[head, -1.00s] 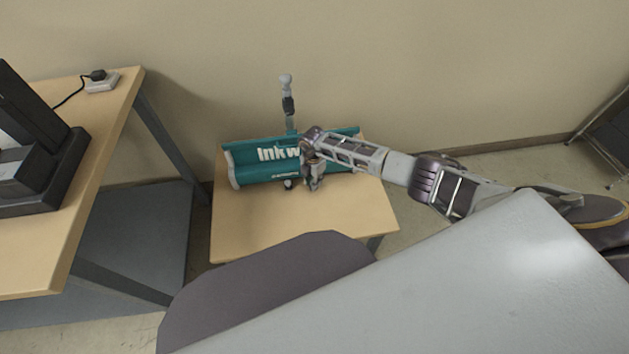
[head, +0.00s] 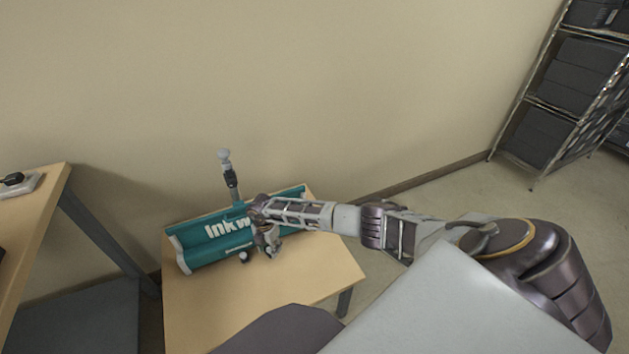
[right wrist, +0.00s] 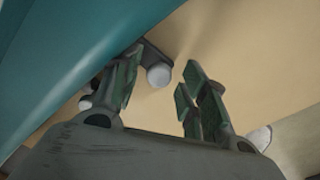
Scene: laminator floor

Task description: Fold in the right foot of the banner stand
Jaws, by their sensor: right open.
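The teal banner stand (head: 205,249), with white lettering and pale end caps, lies on a small wooden table (head: 215,300) against the wall. A small foot (head: 244,256) with a pale tip sticks out at its front, just left of my right gripper (head: 269,250). In the right wrist view my right gripper (right wrist: 160,88) is open, its two fingers apart beside the teal case (right wrist: 60,62). A dark foot with a pale round end (right wrist: 158,75) shows just beyond and between the fingertips, not gripped. My gripper and arm hide the stand's right front part. My left gripper is not in view.
A grey upright post (head: 228,178) rises behind the stand, near the wall. A taller wooden table (head: 38,235) with a power socket block (head: 20,186) stands at left. A metal shelf (head: 560,95) with dark boxes stands at far right. The small table's front is clear.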

